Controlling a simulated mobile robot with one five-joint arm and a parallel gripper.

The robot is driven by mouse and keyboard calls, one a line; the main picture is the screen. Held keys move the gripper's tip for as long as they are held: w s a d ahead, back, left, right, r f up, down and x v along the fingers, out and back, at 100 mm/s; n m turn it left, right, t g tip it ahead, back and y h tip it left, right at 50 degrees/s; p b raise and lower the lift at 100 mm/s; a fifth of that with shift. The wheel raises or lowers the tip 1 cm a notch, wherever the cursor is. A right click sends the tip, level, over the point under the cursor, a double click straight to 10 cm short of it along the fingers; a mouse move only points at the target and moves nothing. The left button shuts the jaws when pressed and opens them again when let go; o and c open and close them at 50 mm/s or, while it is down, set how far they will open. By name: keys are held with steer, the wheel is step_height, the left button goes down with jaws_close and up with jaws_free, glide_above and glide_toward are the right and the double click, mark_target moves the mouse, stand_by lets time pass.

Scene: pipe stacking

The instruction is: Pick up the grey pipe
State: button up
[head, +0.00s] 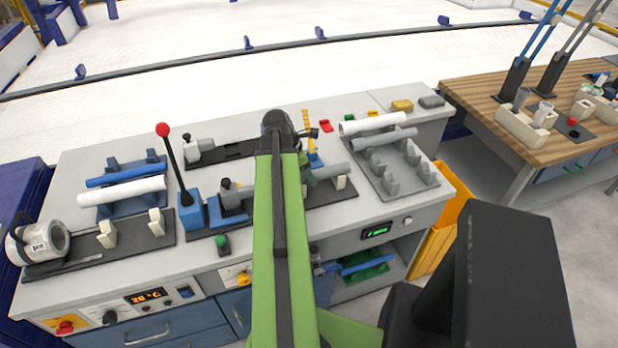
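Another grey pipe (384,138) lies on the grey rack (408,170) at the right, in front of a white pipe (373,123). My green arm rises in front of the bench and bends at a dark joint. A small part of what looks like my gripper (307,172) shows just right of the arm, near the left end of the fixture's pipe. Its fingers are mostly hidden, so I cannot tell whether they touch the pipe.
A blue rack (128,209) at the left holds a blue pipe (126,175) and a white pipe (122,191). A red-knobbed lever (172,160) stands upright left of my arm. A wooden table (495,95) is at the right. A yellow bin (440,235) stands beside the bench.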

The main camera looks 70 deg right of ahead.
jaws_close()
step_height(320, 180, up, 10)
steer(key=p, duration=1)
steer(key=shift+r, duration=0.1)
